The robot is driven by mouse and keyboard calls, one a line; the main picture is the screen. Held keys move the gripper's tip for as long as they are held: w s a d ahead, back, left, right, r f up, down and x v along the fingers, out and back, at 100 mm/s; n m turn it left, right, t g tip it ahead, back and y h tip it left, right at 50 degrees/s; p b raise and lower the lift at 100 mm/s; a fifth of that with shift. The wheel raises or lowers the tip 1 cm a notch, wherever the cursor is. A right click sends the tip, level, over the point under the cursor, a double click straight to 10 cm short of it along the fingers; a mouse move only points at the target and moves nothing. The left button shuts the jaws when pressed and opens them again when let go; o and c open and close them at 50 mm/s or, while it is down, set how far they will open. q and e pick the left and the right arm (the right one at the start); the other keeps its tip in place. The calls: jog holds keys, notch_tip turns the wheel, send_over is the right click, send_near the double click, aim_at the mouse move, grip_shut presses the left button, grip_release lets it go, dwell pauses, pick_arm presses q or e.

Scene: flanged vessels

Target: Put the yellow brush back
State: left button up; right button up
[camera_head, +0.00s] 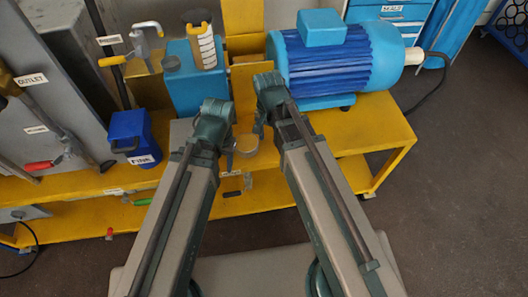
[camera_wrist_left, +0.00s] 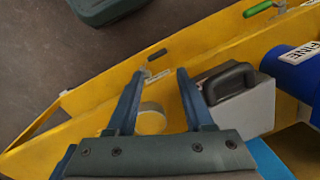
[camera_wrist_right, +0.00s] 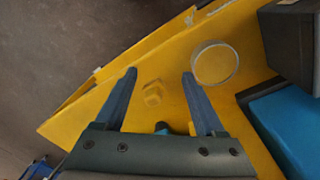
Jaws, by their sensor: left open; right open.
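I cannot make out a yellow brush for certain.
A round pale disc (camera_wrist_right: 215,63) lies on the bench top. A blue motor (camera_head: 340,65) stands at the back right and a blue tank (camera_head: 183,88) at the back.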

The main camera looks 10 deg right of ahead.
jog(key=s+a+n, duration=0.4)
jog(key=s+n, duration=0.3)
jog(key=n, duration=0.4)
jog(key=shift+s+h, duration=0.25)
jog(key=shift+h, duration=0.05)
jog(key=shift+a+r, duration=0.1)
jog(key=shift+r, duration=0.05)
notch_tip(320, 180, up, 6)
jog(key=p, duration=0.6)
jog(key=shift+r, duration=0.1)
